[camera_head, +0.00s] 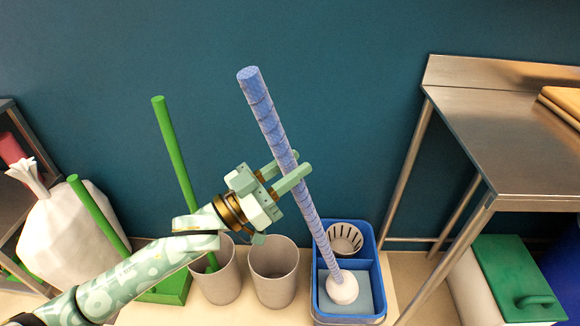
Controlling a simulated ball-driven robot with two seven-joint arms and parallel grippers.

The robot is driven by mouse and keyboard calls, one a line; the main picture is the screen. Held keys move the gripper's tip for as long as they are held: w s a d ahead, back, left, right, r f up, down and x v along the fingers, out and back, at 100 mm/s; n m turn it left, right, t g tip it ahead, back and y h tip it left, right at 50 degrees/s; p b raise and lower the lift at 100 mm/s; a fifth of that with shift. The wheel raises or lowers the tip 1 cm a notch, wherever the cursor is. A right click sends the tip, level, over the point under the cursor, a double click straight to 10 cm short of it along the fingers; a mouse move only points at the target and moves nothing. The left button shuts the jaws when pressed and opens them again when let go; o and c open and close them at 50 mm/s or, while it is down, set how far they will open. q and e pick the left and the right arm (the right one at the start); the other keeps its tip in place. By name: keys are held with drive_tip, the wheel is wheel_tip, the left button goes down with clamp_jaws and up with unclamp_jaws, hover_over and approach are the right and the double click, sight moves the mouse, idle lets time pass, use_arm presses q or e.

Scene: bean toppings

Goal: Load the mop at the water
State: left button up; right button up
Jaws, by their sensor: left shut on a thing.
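The mop (309,207) has a long blue banded handle and a white round head (342,287). It leans, its top up and to the left. Its head is down inside the front compartment of the blue bucket (378,308), over a light blue surface that looks like water (365,281). A grey slotted wringer basket (345,240) sits in the bucket's rear compartment. My left gripper (291,175) is shut on the mop's handle around mid-height. Whether the head touches the compartment's bottom cannot be told. My right gripper is out of view.
Two grey bins (274,272) stand left of the bucket, one with a green pole (175,155) above it. A green tool (98,215) and a white sack (70,235) are further left. A steel table (500,130) and green-lidded bin (510,275) stand right.

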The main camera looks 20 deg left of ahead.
sight(290, 151)
use_arm(q)
drive_tip(key=shift+f+b, duration=0.3)
drive_tip(key=shift+f, duration=0.35)
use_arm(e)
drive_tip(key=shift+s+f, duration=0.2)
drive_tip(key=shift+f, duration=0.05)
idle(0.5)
use_arm(q)
drive_tip(key=shift+f+p, duration=0.2)
drive_tip(key=shift+p, duration=0.1)
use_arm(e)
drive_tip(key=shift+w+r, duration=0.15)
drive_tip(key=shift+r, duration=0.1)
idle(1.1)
